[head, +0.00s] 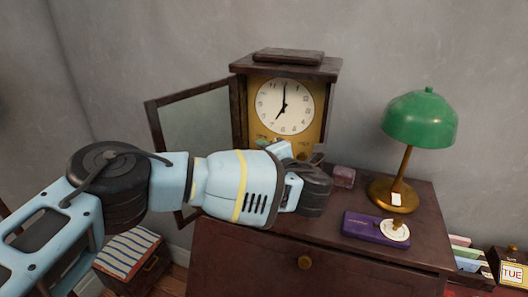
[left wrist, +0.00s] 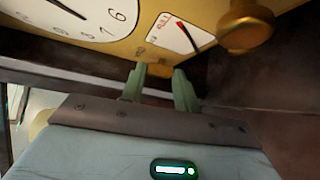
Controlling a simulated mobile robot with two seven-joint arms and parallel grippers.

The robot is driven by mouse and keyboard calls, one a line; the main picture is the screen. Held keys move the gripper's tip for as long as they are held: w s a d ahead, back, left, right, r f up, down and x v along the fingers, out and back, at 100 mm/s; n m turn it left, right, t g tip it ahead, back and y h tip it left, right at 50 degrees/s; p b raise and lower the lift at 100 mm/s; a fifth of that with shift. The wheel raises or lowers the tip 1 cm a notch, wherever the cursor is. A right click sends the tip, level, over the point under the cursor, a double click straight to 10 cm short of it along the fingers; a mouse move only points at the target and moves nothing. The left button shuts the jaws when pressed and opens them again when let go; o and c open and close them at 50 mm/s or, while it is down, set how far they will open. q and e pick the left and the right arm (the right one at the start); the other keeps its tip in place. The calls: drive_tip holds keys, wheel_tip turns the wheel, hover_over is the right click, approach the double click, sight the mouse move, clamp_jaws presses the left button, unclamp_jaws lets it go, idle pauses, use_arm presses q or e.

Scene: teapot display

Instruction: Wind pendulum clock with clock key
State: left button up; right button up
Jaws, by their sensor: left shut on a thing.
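The pendulum clock (head: 323,92) stands on the dark wooden cabinet, its glazed door (head: 195,125) swung open to the left. Its white dial (head: 285,105) and brass face are bare. My left gripper (head: 287,146) is at the lower part of the clock face and covers some of it. In the left wrist view, the green fingers (left wrist: 160,85) point at the brass face below a small gauge with a red hand (left wrist: 178,33). They are shut on the clock key, which is mostly hidden between them. A round brass knob (left wrist: 246,28) is to the right. My right gripper is not in view.
A green lamp (head: 420,118) stands right of the clock on the cabinet (head: 340,260). In front of it lie a purple box (head: 365,228) and a white disc with a brass part (head: 396,232). A small dark pink box (head: 344,177) sits beside my gripper.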

use_arm(q)
drive_tip(key=shift+a+f+m+t+y, duration=0.15)
drive_tip(key=shift+f+m+t, duration=0.15)
drive_tip(key=shift+m+t, duration=1.05)
drive_tip(key=shift+d+f+m+t+y, duration=0.1)
drive_tip(key=shift+f+m+t, duration=0.15)
drive_tip(key=shift+m+t, duration=1.1)
drive_tip(key=shift+a+f+m+t+y, duration=0.25)
drive_tip(key=shift+m+t, duration=0.65)
drive_tip(key=shift+m, duration=0.9)
drive_tip(key=shift+w+d+h, duration=0.1)
drive_tip(key=shift+d+h, duration=0.05)
drive_tip(key=shift+h, duration=0.15)
drive_tip(key=o, duration=0.7)
drive_tip(key=shift+f, duration=0.15)
